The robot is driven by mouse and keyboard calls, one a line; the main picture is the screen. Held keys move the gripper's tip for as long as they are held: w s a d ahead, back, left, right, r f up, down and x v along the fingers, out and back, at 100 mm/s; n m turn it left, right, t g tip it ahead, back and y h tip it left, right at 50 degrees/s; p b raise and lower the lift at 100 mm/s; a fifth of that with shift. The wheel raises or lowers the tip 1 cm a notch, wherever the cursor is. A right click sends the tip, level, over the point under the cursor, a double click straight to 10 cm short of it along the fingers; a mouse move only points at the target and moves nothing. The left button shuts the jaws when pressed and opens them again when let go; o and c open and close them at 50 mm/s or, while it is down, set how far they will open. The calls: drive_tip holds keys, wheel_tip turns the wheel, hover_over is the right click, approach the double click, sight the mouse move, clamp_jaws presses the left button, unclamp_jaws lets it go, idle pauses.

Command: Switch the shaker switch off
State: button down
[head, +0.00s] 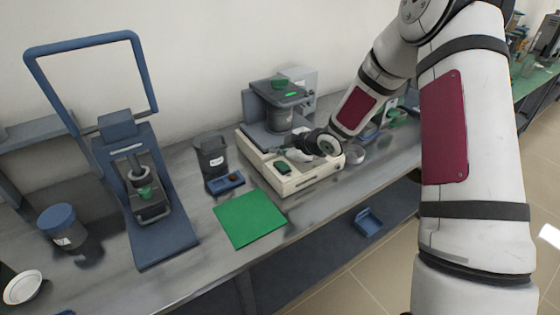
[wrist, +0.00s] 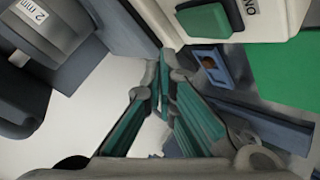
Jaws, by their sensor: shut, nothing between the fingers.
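The sieve shaker, with its cream base (head: 315,181) and dark sieve stack (head: 279,118), stands on the bench against the wall in the head view. A dark-framed green part (head: 283,168) sits on the base's front. A green part also shows at the top of the wrist view (wrist: 205,18), beside partly cut-off lettering on cream. I cannot tell which part is the shaker switch. My gripper (head: 283,153) is low over the base, between the stack and the front part. In the wrist view, my gripper's teal-padded fingers (wrist: 164,85) are together and empty. Contact cannot be told.
A green mat (head: 250,219) lies in front of the shaker. A dark jar (head: 212,156) and small blue tray (head: 225,183) stand to its left. A blue press-like device (head: 160,235) is further left. A blue bin (head: 369,222) sits below the bench.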

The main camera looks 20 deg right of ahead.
sight(281, 165)
drive_tip(key=shift+s+d+r+p, duration=0.15)
drive_tip(key=shift+r+p, duration=0.4)
drive_tip(key=shift+r, duration=0.4)
drive_tip(key=shift+s+a+r+p, duration=0.1)
drive_tip(key=shift+r+p, duration=0.4)
drive_tip(key=shift+r, duration=0.45)
drive_tip(key=shift+d+r, duration=0.1)
drive_tip(key=s+d+r+m+g+h, duration=0.1)
drive_tip(key=s+d+r+m+h, duration=0.25)
drive_tip(key=s+r, duration=0.55)
drive_tip(key=s+d+r+m+g+h, duration=0.1)
drive_tip(key=s+d+r+m+h, duration=0.2)
drive_tip(key=s+r, duration=0.55)
drive_tip(key=s+a+r+m, duration=0.1)
drive_tip(key=s+a+m, duration=0.1)
drive_tip(key=s, duration=0.6)
drive_tip(key=s+a+r+m+g+y, duration=0.1)
drive_tip(key=s+a+r+m, duration=0.1)
drive_tip(key=s, duration=0.6)
drive_tip(key=s+a+r+m+g, duration=0.1)
drive_tip(key=s+m, duration=0.3)
drive_tip(key=s, duration=0.4)
drive_tip(key=shift+s+a+r, duration=0.2)
drive_tip(key=shift+a+r, duration=0.25)
drive_tip(key=shift+r, duration=0.3)
drive_tip(key=shift+m+y, duration=0.25)
